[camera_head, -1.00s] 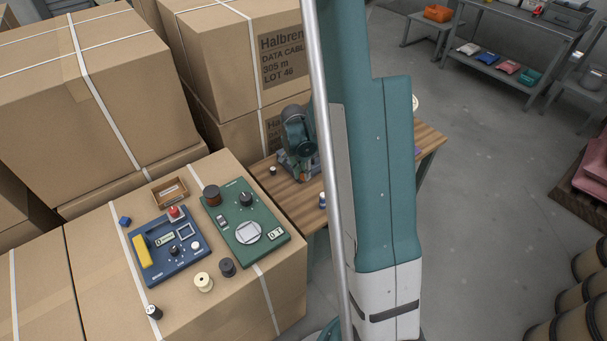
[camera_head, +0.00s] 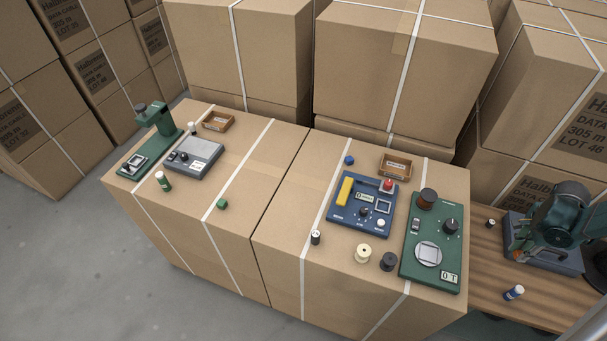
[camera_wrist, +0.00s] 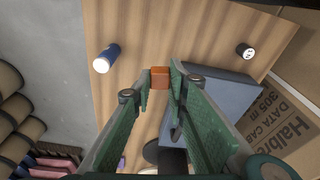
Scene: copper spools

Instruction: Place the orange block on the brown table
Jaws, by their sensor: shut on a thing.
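The small orange block (camera_wrist: 160,77) is between my fingertips in the wrist view. My gripper (camera_wrist: 158,82) is shut on it, with green fingers on both sides. The wood-topped brown table (camera_wrist: 200,30) lies behind the block in this view; I cannot tell whether the block touches it. The table's wooden top also shows at the right of the head view (camera_head: 482,292).
Left of the table, cartons carry a green panel (camera_head: 432,245) and a blue panel (camera_head: 362,208).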

